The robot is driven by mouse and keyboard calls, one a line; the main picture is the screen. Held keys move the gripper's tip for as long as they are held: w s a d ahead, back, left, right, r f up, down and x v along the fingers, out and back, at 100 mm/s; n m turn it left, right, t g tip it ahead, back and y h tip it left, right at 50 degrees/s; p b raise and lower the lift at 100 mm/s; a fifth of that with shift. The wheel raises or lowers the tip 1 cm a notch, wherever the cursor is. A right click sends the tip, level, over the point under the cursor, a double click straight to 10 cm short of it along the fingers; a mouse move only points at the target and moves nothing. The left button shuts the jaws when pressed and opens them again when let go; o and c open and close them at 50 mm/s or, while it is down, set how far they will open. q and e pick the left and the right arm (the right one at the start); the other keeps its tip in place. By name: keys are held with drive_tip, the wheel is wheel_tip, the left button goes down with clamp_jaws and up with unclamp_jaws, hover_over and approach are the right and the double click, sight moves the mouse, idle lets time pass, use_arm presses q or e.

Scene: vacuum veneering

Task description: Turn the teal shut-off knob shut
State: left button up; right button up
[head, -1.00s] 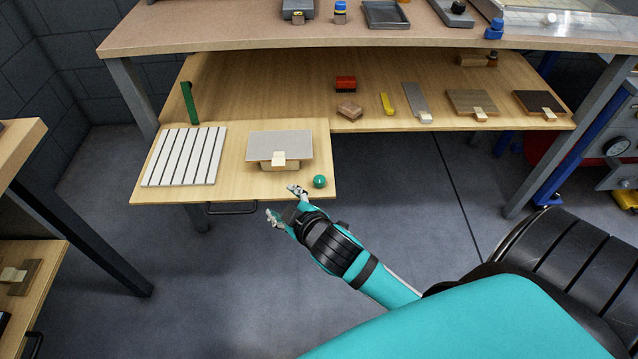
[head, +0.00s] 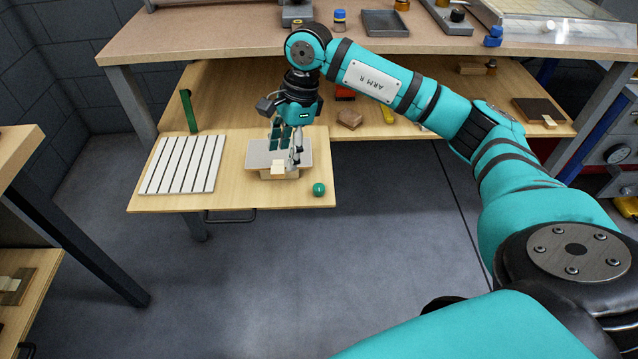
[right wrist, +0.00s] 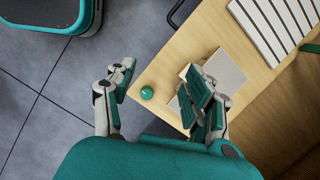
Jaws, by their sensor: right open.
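A small round teal knob (head: 319,189) sits near the front right corner of the wooden pull-out board (head: 240,197). In the right wrist view the teal knob (right wrist: 147,93) shows between the spread fingers, nearer the left one. My right gripper (head: 286,146) points down, open and empty. In the head view it is over the grey plate, up and left of the knob, and not touching the knob. In the right wrist view the right gripper (right wrist: 160,86) has one finger in front of the plate. My left gripper is not in view.
A grey plate with a wooden block (head: 263,156) lies beside the knob. A white slatted panel (head: 183,165) and a green upright post (head: 188,110) are further left. A wooden block (head: 349,118) lies behind on the lower shelf. The workbench top (head: 200,35) overhangs it.

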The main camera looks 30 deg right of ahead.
sight(319, 187)
drive_tip(key=d+r+h, duration=0.2)
drive_tip(key=d+h, duration=0.1)
drive_tip(key=d, duration=0.5)
drive_tip(key=shift+g, duration=0.3)
drive_tip(key=f, duration=0.5)
drive_tip(key=f+b, duration=0.1)
drive_tip(key=f, duration=0.4)
drive_tip(key=f+b, duration=0.1)
drive_tip(key=f, duration=0.4)
drive_tip(key=shift+s+a+f, duration=0.2)
drive_tip(key=shift+s+f, duration=0.05)
drive_tip(key=shift+f, duration=0.1)
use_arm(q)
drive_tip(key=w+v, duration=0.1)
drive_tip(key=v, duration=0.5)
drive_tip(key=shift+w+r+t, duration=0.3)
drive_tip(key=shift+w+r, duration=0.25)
use_arm(e)
drive_tip(key=shift+f, duration=0.8)
clamp_jaws()
